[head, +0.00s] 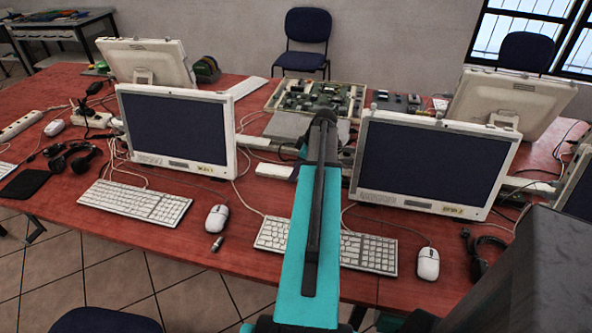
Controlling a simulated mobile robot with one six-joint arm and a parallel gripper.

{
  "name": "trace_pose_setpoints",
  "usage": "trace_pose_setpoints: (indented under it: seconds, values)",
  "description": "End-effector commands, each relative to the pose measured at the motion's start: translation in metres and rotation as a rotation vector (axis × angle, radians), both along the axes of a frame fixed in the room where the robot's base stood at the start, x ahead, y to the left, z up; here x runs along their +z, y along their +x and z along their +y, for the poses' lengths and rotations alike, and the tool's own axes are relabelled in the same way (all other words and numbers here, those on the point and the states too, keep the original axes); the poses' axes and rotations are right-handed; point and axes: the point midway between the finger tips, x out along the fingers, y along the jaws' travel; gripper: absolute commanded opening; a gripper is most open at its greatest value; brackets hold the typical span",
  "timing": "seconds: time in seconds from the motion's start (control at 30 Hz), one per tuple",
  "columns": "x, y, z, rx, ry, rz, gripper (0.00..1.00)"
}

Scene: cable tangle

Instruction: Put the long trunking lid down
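My arm reaches out from the bottom middle over the table. Its dark far end (326,118) is over the middle of the table, between the two front monitors. The fingers of my gripper are hidden behind the arm, so I cannot tell whether they are open or hold anything. I cannot make out the long trunking lid for certain. Another pale strip (530,186) shows to the right of the right front monitor. I cannot tell whether either is the lid.
The red-brown table (120,232) holds a left front monitor (180,130), a right front monitor (432,165), keyboards, white mice and loose cables. An open case of electronics (316,97) stands beyond my arm's end. Headphones (72,157) lie at the left. Bare tabletop shows front left.

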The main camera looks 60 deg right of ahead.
Motion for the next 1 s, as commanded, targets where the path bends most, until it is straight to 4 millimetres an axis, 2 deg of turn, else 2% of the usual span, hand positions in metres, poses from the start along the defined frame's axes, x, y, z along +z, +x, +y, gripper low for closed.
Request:
trace_pose_setpoints:
  seconds: [0.37,1.0]
  values:
    - [0.01,-0.002,-0.001,0.0,-0.003,-0.002,0.49]
    - [0.068,-0.025,-0.008,0.001,-0.001,0.0,0.49]
